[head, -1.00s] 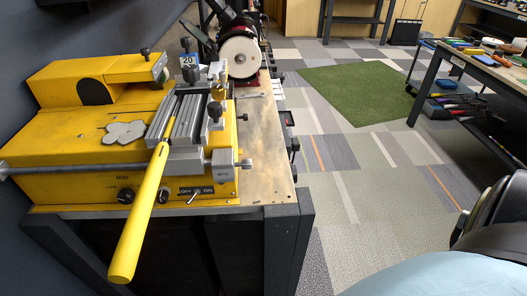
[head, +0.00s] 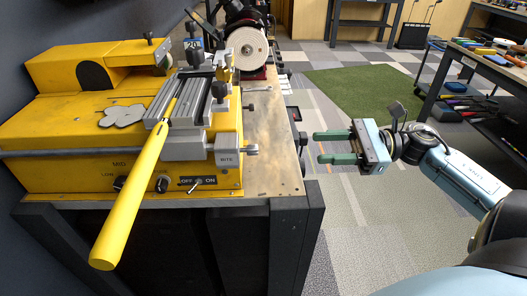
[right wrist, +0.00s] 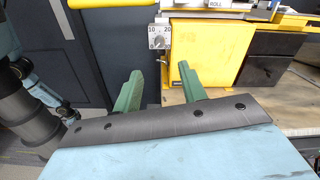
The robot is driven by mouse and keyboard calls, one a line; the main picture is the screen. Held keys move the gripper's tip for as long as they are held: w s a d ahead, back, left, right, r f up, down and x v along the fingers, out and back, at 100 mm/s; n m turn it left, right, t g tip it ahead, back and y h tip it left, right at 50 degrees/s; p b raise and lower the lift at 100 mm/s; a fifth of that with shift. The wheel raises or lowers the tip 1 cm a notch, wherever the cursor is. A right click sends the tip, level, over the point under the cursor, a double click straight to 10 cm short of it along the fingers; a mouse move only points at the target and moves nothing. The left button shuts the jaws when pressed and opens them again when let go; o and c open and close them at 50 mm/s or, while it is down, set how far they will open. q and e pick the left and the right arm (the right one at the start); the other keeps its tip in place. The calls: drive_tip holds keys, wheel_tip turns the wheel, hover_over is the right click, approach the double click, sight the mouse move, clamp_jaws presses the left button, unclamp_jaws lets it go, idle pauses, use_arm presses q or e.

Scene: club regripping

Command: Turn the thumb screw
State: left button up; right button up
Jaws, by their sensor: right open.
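On the yellow machine (head: 60,125) a grey clamp (head: 190,100) holds a club with a yellow grip (head: 130,200), which slants down toward me. A dark upright knob (head: 219,91) stands on the clamp's right side, and a small dark knob (head: 248,108) sticks out to the right below it. I cannot tell for certain which is the thumb screw. My right gripper (head: 320,147) is open and empty, its green fingers pointing left, to the right of the bench and apart from every knob. It also shows in the right wrist view (right wrist: 160,68). My left gripper is out of view.
The BITE block (head: 228,158) with its screw end juts from the machine's right front. A wooden bench top (head: 270,150) ends just left of my right gripper. A grinding wheel (head: 246,48) stands behind. The floor with a green mat (head: 360,90) is open to the right.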

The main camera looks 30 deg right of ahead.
sight(249, 150)
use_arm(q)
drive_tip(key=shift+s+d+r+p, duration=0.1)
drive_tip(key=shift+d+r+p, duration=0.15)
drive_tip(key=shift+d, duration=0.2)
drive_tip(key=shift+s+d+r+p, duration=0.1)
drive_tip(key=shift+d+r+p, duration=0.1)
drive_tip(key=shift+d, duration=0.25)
use_arm(e)
drive_tip(key=x, duration=1.3)
drive_tip(key=shift+a, duration=0.15)
drive_tip(key=c, duration=0.8)
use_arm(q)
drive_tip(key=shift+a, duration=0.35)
use_arm(e)
clamp_jaws()
